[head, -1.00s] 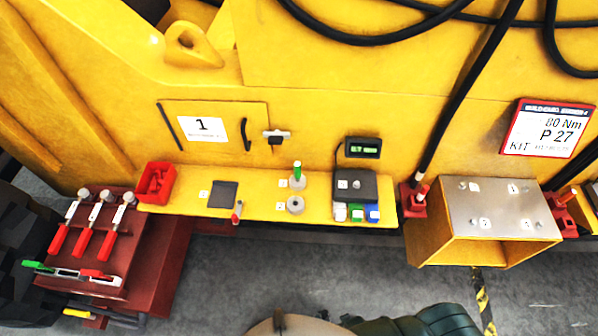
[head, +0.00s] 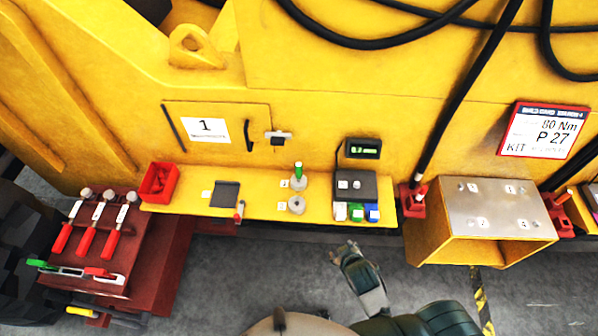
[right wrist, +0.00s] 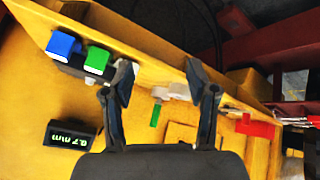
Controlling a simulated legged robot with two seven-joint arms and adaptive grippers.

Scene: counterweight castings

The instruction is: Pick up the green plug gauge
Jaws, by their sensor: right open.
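The green plug gauge (head: 298,169) stands upright with its green handle up, on a grey round piece on the yellow shelf. In the right wrist view the green handle (right wrist: 155,115) shows between my fingers in the picture, farther off and not touched. My right gripper (head: 343,249) is open and empty, in front of the shelf and below and right of the gauge in the head view. Its two spread fingers show in the right wrist view (right wrist: 163,72). My left gripper is not in view.
A grey ring (head: 296,204) lies in front of the gauge. To its right is a dark box (head: 354,185) with white, green and blue blocks and a small display (head: 362,148). A dark pad (head: 224,194) and a red bin (head: 160,182) are to the left.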

